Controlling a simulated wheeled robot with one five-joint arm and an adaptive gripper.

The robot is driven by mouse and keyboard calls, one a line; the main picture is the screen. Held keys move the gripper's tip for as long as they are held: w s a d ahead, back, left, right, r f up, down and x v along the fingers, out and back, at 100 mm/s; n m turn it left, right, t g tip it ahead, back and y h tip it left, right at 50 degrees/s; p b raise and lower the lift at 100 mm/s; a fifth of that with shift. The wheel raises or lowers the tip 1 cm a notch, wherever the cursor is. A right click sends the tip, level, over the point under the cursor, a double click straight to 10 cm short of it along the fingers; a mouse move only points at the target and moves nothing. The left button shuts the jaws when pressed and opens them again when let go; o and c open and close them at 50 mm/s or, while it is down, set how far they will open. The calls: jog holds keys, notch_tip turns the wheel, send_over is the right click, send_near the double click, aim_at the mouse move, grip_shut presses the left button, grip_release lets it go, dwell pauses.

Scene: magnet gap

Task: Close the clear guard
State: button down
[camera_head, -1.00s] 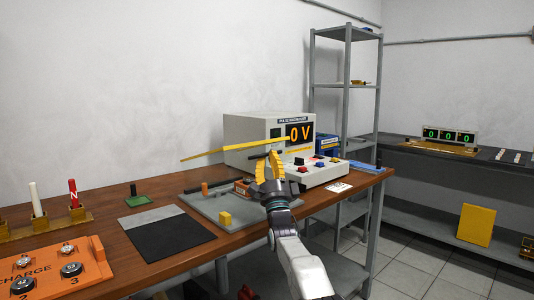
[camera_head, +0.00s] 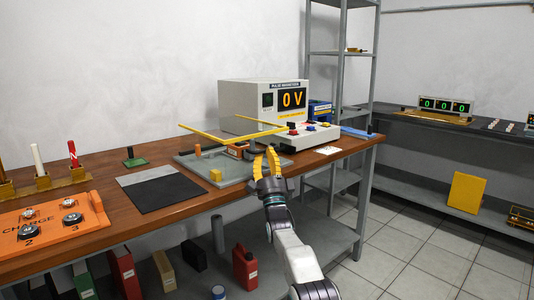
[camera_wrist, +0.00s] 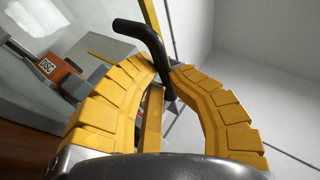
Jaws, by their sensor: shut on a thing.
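The clear guard shows mainly by its yellow edge bars (camera_head: 207,135), which spread over a grey base plate (camera_head: 188,160) on the wooden bench. Its clear panel is hard to make out. My gripper (camera_head: 268,156) is at the front edge of the bench, at the guard's near side. In the wrist view, a black bent handle (camera_wrist: 148,42) runs between the yellow fingertips, and my gripper is shut on it. A yellow bar rises behind the handle there. The guard's exact angle to the plate is unclear.
A pulse magnetizer box (camera_head: 250,100) reading 0 V stands behind the guard. A yellow block (camera_head: 215,175) sits on the base plate. A black mat (camera_head: 160,190) and an orange charge panel (camera_head: 50,225) lie to the left. A grey shelf rack (camera_head: 345,80) stands behind at the right.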

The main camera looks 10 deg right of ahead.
jog(key=shift+w+a+f, duration=0.15)
jog(key=shift+w+f, duration=0.05)
jog(key=shift+f, duration=0.25)
jog(key=c, duration=1.5)
grip_release()
jog(key=shift+o, duration=0.5)
jog(key=shift+s+f, duration=0.1)
jog(key=v, duration=1.1)
jog(key=shift+s, duration=0.25)
jog(key=shift+f, duration=0.1)
